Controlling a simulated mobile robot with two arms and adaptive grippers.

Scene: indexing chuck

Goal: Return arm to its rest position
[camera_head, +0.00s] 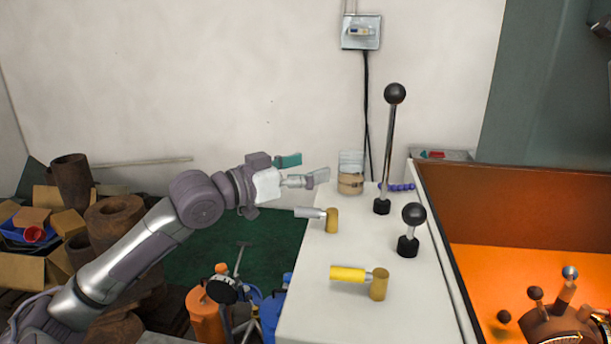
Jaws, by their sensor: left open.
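My left arm comes in from the lower left. Its gripper (304,171) is open and empty, with one green-tipped finger and one grey finger pointing right. It hangs above the left edge of the white cabinet top (345,243), near a silver-handled brass lever (331,220) and apart from it. A yellow-handled brass lever (378,284) sits nearer on the same top. A tall black-knobbed lever (390,140) stands upright at the back, and a shorter one (410,228) stands to its right. My right gripper is not in view.
A jar (350,180) stands at the cabinet's back left edge. An orange-lit machine bay (535,258) lies on the right. Rusty pipes (75,182) and cardboard boxes (22,268) fill the left floor. An orange container (205,314) stands below the arm. The wall side above is free.

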